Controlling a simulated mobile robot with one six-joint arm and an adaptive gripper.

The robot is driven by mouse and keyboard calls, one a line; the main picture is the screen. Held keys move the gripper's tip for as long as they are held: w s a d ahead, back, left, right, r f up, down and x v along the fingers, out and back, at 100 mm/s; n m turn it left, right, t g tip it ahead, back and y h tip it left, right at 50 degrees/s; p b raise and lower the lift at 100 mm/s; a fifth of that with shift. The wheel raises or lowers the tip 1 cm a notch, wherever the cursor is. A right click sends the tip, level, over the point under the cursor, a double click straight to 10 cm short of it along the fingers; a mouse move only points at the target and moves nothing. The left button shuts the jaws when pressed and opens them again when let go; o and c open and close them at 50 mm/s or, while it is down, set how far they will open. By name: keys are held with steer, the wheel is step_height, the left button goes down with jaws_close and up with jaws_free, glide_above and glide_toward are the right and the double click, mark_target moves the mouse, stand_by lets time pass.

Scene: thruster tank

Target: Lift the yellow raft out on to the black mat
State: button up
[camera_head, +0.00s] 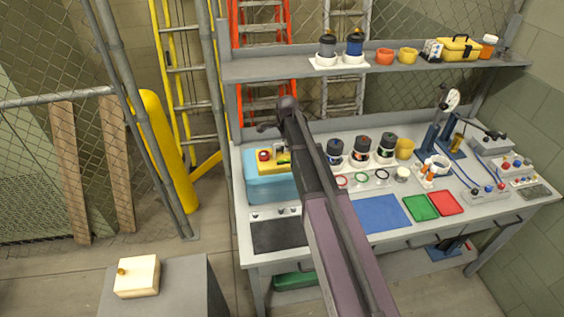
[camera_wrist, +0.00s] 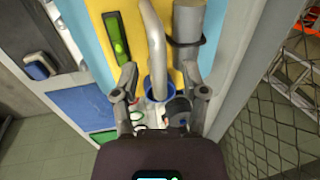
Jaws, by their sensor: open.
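The yellow raft (camera_head: 267,168) sits in the light blue tank (camera_head: 268,190) at the bench's left end. In the wrist view the raft (camera_wrist: 138,75) carries a green piece (camera_wrist: 115,38), a grey cylinder (camera_wrist: 188,20) and a pale curved bar (camera_wrist: 152,35) arching over its middle. The black mat (camera_head: 278,236) lies bare in front of the tank. My gripper (camera_wrist: 163,92) is open, fingers apart, over the raft around the line of the curved bar. I cannot tell how high it is. In the head view my arm hides part of the raft and tank.
A strip with small knobs (camera_head: 275,212) lies between tank and mat. Several dark canisters (camera_head: 362,147), coloured rings and a blue mat (camera_head: 380,214) lie right of my arm. The shelf (camera_head: 380,68) runs above the bench's back. A fence post (camera_head: 213,85) stands left.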

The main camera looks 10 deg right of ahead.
steer(key=shift+c, duration=0.2)
jaws_close()
steer(key=shift+r, duration=0.1)
step_height(320, 180, up, 10)
steer(key=p, duration=1)
stand_by(1.0)
step_height(320, 180, up, 9)
steer(key=p, duration=0.9)
stand_by(1.0)
stand_by(1.4)
